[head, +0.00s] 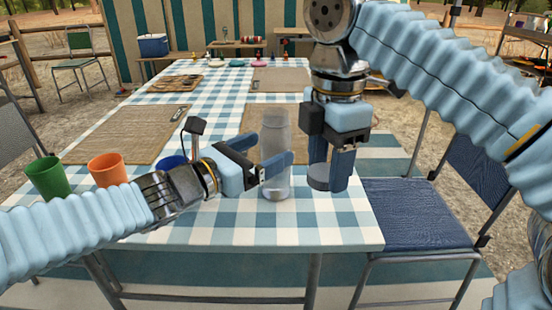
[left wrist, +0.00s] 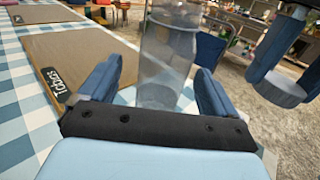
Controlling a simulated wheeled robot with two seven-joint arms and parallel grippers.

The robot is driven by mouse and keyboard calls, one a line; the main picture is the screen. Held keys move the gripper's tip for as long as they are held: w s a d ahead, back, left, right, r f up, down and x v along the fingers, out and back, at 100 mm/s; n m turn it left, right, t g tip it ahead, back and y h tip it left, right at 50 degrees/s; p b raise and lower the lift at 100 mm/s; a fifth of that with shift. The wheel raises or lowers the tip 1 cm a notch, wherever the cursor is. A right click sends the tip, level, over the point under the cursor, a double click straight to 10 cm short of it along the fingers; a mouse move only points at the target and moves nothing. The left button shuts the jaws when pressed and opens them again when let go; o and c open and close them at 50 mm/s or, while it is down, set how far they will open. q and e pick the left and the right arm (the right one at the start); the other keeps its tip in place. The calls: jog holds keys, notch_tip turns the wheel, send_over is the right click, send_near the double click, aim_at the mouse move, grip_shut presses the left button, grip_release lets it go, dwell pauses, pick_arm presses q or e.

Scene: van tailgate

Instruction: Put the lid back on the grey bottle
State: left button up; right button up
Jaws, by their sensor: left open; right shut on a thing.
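The grey bottle (head: 274,135) is translucent and stands upright on the checked table near its front edge. Its top looks uncovered. My left gripper (head: 262,154) is open, with its blue fingers on either side of the bottle. The left wrist view shows the bottle (left wrist: 166,58) between the two fingers; I cannot tell whether they touch it. My right gripper (head: 330,168) is shut on the grey lid (head: 320,178), a round disc held to the right of the bottle and lower than its top. The lid (left wrist: 281,90) also shows in the left wrist view.
On the table (head: 230,235), a green cup (head: 48,177), an orange cup (head: 107,170) and a blue cup (head: 172,162) stand left, close to my left arm. Woven mats (head: 130,132) lie behind. A blue chair (head: 415,213) stands at the right of the table.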

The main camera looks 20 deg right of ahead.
pick_arm(q)
jog(key=p+x, duration=0.1)
jog(key=x, duration=0.3)
jog(key=shift+s, duration=0.2)
pick_arm(e)
jog(key=shift+r, duration=0.65)
pick_arm(q)
jog(key=shift+w+d, duration=0.2)
jog(key=shift+d, duration=0.25)
jog(key=shift+f, duration=0.1)
jog(key=shift+c, duration=0.4)
jog(key=c, duration=1.1)
jog(key=shift+c, duration=0.2)
